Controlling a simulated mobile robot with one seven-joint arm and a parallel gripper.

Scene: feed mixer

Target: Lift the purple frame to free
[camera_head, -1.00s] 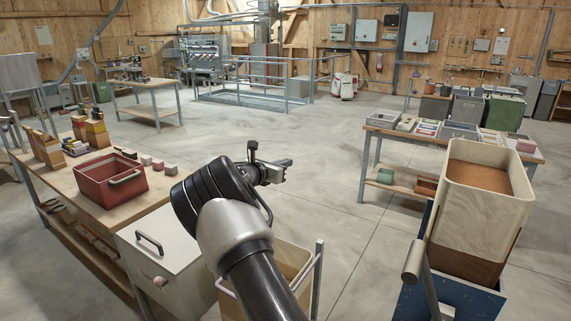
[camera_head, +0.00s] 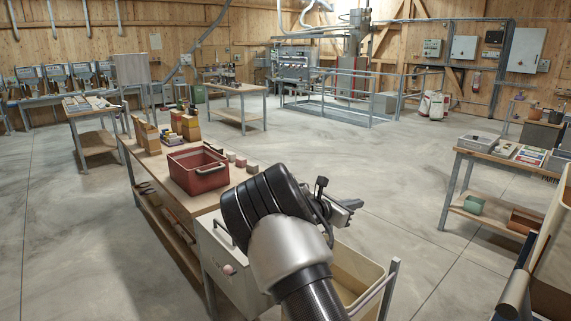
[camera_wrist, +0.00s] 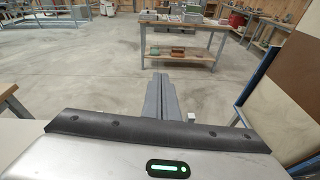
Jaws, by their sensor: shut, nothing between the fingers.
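I cannot make out a purple frame in either current view. A pale pinkish rail (camera_head: 376,292) runs along the rim of an open beige bin (camera_head: 352,268), partly hidden behind my arm. My gripper (camera_head: 352,205) is held out in the air above the bin's far side, in front of my dark wrist. In the wrist view my gripper's fingers (camera_wrist: 161,84) lie together, shut and empty, pointing out over bare floor.
A red crate (camera_head: 197,180) stands on the wooden bench at left, beside a white lidded cabinet (camera_head: 222,255). A table (camera_head: 484,158) with trays stands at right. A tall beige container (camera_head: 552,250) is close at the right edge. The middle floor is clear.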

